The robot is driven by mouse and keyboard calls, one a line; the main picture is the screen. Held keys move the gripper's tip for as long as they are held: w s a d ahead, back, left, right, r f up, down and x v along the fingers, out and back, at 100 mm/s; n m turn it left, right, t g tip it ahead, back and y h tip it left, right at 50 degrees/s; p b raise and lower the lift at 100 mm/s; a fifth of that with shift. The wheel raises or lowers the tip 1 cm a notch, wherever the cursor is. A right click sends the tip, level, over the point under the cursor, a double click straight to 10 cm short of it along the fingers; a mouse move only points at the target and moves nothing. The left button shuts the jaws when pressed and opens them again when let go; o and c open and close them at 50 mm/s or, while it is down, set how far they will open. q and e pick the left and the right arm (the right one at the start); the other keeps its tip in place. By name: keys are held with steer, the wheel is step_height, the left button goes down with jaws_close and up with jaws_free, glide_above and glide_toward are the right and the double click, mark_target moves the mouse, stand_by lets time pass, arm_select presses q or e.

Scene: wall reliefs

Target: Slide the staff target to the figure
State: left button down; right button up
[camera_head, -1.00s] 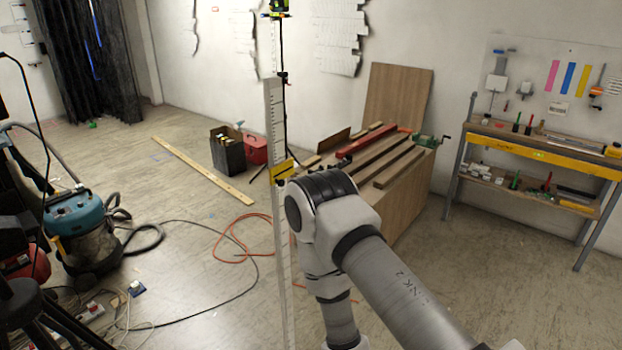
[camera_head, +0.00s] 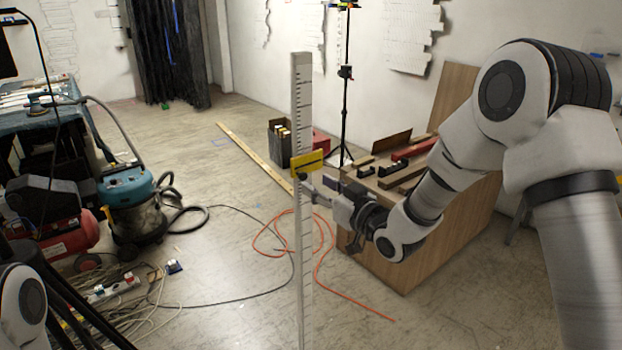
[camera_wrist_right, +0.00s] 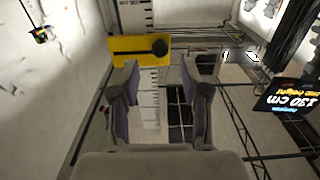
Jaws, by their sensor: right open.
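The staff (camera_head: 303,110) is a tall white upright strip with dark graduations, standing in the middle of the head view. Its yellow target (camera_head: 307,163) sits on the staff below the top. My right gripper (camera_head: 338,200) is just right of the staff, near the target's height. In the right wrist view the yellow target (camera_wrist_right: 128,57) with its black knob lies just beyond the open fingers (camera_wrist_right: 160,78), with the staff (camera_wrist_right: 150,105) showing between them. Nothing is held. My left gripper is out of view.
A wooden workbench (camera_head: 415,245) with clamps and bars stands behind my right arm. A black tripod (camera_head: 344,110) rises behind the staff. An orange hose (camera_head: 340,290) and cables (camera_head: 150,300) lie on the floor. A blue vacuum (camera_head: 130,205) stands at the left.

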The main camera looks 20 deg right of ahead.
mark_target(305, 176)
steer(key=x, duration=0.4)
steer(key=shift+w+p, duration=0.1)
steer(key=shift+p, duration=0.3)
steer(key=shift+a, duration=0.15)
steer(key=c, duration=0.5)
jaws_close()
steer(key=shift+r, duration=0.1)
step_height(305, 176, up, 18)
steer(key=p, duration=0.8)
steer(key=shift+r, duration=0.15)
